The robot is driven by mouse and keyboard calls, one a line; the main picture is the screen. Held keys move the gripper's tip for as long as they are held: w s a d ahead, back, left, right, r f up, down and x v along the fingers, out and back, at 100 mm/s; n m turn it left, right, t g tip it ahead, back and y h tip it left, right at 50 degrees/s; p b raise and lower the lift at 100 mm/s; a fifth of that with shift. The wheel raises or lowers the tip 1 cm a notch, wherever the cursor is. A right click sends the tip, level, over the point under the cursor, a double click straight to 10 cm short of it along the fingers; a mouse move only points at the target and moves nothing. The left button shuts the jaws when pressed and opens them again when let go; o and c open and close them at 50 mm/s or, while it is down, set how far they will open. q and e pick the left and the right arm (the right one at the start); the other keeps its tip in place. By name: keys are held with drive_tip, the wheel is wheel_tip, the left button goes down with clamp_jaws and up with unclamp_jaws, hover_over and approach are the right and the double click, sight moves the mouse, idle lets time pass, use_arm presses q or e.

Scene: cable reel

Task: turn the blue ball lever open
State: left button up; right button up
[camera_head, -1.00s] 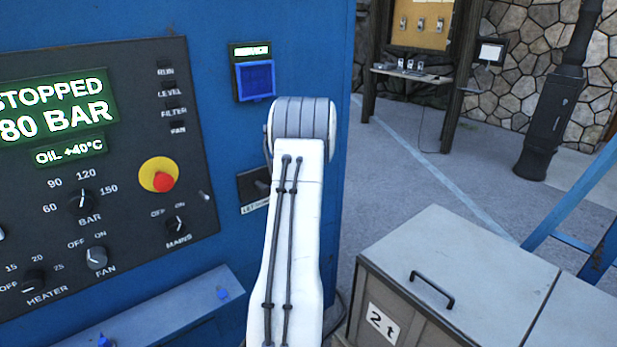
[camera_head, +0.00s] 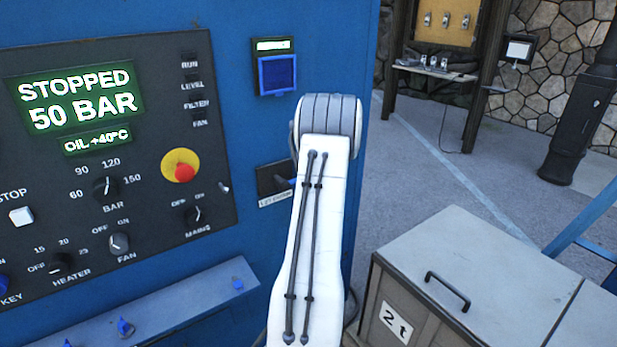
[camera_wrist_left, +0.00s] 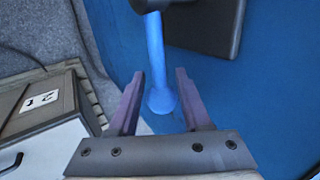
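A blue lever (camera_wrist_left: 157,60) with a rounded end (camera_wrist_left: 161,101) hangs from a dark mount in the left wrist view, in front of the blue cabinet wall. My left gripper (camera_wrist_left: 160,75) is open, with one purple-grey finger on each side of the lever and visible gaps beside it. I cannot tell surely that this piece is the same lever. My right gripper is not in view.
The blue cabinet (camera_head: 240,130) carries a control panel reading "STOPPED 50 BAR" and a red stop button (camera_head: 184,172). Small blue handles (camera_head: 125,327) sit on a ledge below. A grey-lidded box (camera_head: 480,265) marked "2 t" stands right of my arm. Open floor lies behind it.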

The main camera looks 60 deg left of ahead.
use_arm(q)
drive_tip(key=b+v, duration=0.1)
drive_tip(key=v, duration=0.9)
drive_tip(key=shift+d+r, duration=0.15)
drive_tip(key=shift+r, duration=0.05)
